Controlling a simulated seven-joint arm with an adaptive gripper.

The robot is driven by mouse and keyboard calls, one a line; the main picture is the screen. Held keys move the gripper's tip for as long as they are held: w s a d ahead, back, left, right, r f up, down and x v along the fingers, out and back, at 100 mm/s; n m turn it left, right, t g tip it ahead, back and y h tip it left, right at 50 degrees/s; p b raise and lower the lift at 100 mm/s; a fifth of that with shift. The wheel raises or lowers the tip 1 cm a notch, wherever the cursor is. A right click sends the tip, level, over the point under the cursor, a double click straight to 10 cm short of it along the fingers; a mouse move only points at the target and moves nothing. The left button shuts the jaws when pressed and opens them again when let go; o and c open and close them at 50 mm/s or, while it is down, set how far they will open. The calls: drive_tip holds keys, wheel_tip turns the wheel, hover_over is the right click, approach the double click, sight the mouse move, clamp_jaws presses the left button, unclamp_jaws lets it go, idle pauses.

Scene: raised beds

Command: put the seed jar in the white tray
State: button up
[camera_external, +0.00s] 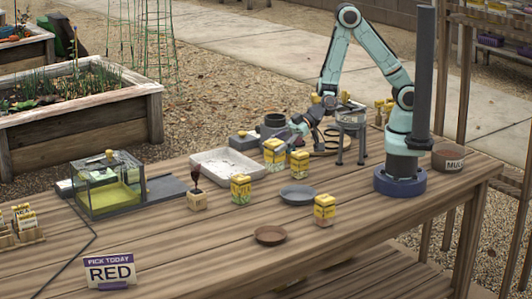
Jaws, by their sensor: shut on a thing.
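The white tray (228,165) lies on the wooden table, left of my arm. Its inside looks empty apart from pale marks. Several yellow-and-white seed containers stand around its right side: one by its right end (274,150), one to the right of that (299,163), one at its front edge (241,188) and one farther front right (324,208). I cannot tell which is the seed jar. My gripper (297,127) is low behind the two nearest containers, right of the grey cup. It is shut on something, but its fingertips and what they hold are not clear.
A grey plate (298,195) and a brown saucer (270,235) lie in front. A clear box (107,184) is farther left. A grey stand (350,130) is beside my arm.

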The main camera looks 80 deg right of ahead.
drive_tip(key=shift+s+a+n+g+y, duration=0.3)
drive_tip(key=shift+s+a+n+g, duration=0.15)
drive_tip(key=shift+s+n, duration=0.2)
drive_tip(key=w+d+m+t+h, duration=0.2)
drive_tip(key=w+d+m+h, duration=0.1)
drive_tip(key=d, duration=1)
drive_tip(key=w+d+m+t+h, duration=0.2)
drive_tip(key=w+d+m, duration=0.15)
drive_tip(key=d, duration=0.85)
hover_over(227, 171)
wheel_tip(227, 171, down, 9)
drive_tip(key=shift+w+f+h, duration=0.1)
drive_tip(key=shift+f+h, duration=0.2)
drive_tip(key=shift+f, duration=1.3)
drive_tip(key=o, duration=1.2)
drive_tip(key=shift+f, duration=0.1)
